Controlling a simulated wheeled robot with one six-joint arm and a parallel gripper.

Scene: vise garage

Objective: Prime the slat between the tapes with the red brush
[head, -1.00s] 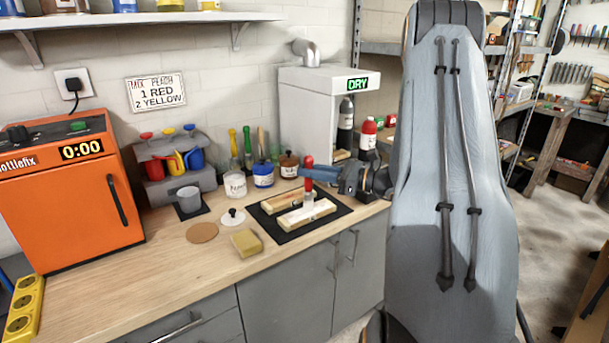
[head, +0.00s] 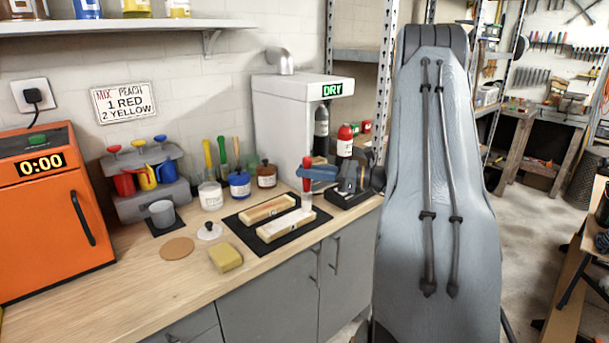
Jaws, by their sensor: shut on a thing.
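My gripper (head: 314,174), with blue fingers, is shut on the red brush (head: 307,163). The brush is upright, its pale lower end at the right part of the front slat (head: 276,229). Whether the bristles touch the wood cannot be told. The front slat lies on a black mat (head: 240,222); its middle looks whitish and its left end is bare wood colour. The tapes are too small to make out clearly. A second wooden slat (head: 266,208) lies behind it on the same mat. My forearm hides the area to the right.
Behind the mat stand a white jar (head: 210,196), a blue jar (head: 239,186) and a brown jar (head: 267,174). A yellow sponge (head: 226,258), a white knobbed lid (head: 209,232) and a cork disc (head: 177,248) lie left. The white dryer cabinet (head: 290,120) reads DRY. The front-left counter is clear.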

